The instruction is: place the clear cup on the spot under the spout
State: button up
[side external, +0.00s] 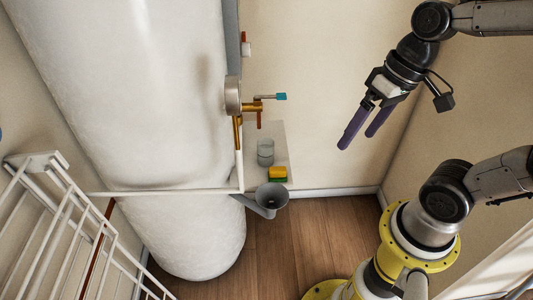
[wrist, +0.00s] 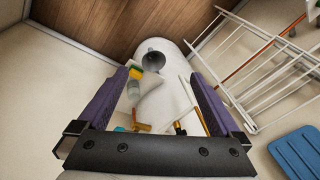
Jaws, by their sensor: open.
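The clear cup (side external: 265,151) stands on a small pale shelf (side external: 279,142) beside the big white tank. It also shows faintly in the wrist view (wrist: 133,91), near my left finger. The brass spout (side external: 238,132) hangs from a valve with a blue handle (side external: 280,97), above and left of the cup in the side view. The spot under the spout cannot be made out clearly. My gripper (side external: 358,141) is open and empty, with purple fingers, in the air to the right of the shelf. In the wrist view my gripper (wrist: 161,76) has its fingers spread wide.
A yellow and green sponge (side external: 278,173) lies on the shelf close to the cup. A grey funnel (side external: 272,196) is mounted below the shelf. The white tank (side external: 130,90) fills the left. A white wire rack (side external: 65,215) stands lower left. The air between gripper and shelf looks clear.

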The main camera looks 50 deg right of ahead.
jog(key=w+a+f+m+g+y, duration=0.2)
jog(key=w+f+m+g+y, duration=0.1)
jog(key=w+f+m+y, duration=0.4)
jog(key=m+t+y, duration=0.4)
jog(key=m+t, duration=0.7)
jog(key=m, duration=0.3)
send_near(273, 146)
jog(key=s+a+r, duration=0.2)
jog(key=a+r, duration=0.5)
jog(key=a, duration=0.2)
jog(key=d+f+m+t+h, duration=0.5)
jog(key=d+f+m, duration=0.2)
jog(key=f, duration=0.2)
jog(key=x, duration=1.3)
jog(key=shift+s+a+r, duration=0.1)
jog(key=shift+a+r, duration=0.1)
jog(key=shift+r, duration=0.15)
jog(key=c, duration=1.5)
